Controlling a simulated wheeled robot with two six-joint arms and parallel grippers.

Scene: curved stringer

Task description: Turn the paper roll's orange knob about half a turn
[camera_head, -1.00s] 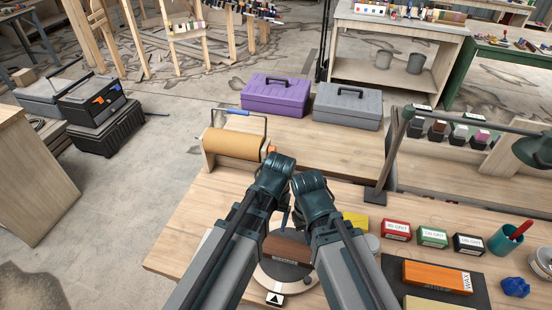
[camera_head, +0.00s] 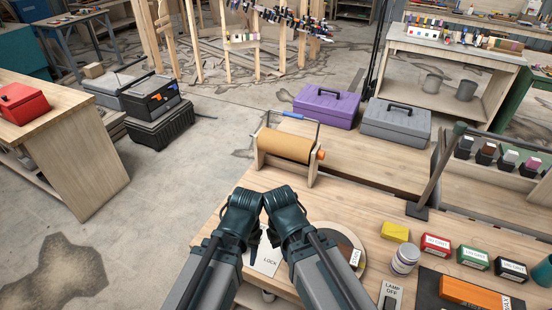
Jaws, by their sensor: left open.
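The paper roll (camera_head: 286,146) is a brown cylinder in a wooden stand at the far left part of the workbench. Its orange knob (camera_head: 320,155) sticks out at the right end of the stand, with nothing touching it. My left gripper (camera_head: 253,256) is low over the front of the bench, well short of the knob. Only a dark piece of it shows between the arms; it is open and apart from the roll. My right gripper (camera_head: 283,212) is beside it, its fingers hidden behind its own wrist and arm.
A blue-handled bar (camera_head: 294,115) stands behind the roll. A purple toolbox (camera_head: 326,106) and a grey toolbox (camera_head: 396,122) stand beyond. A lamp stand (camera_head: 418,210) rises to the right. A round turntable (camera_head: 358,240) lies near my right arm. Bench top around the stand is clear.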

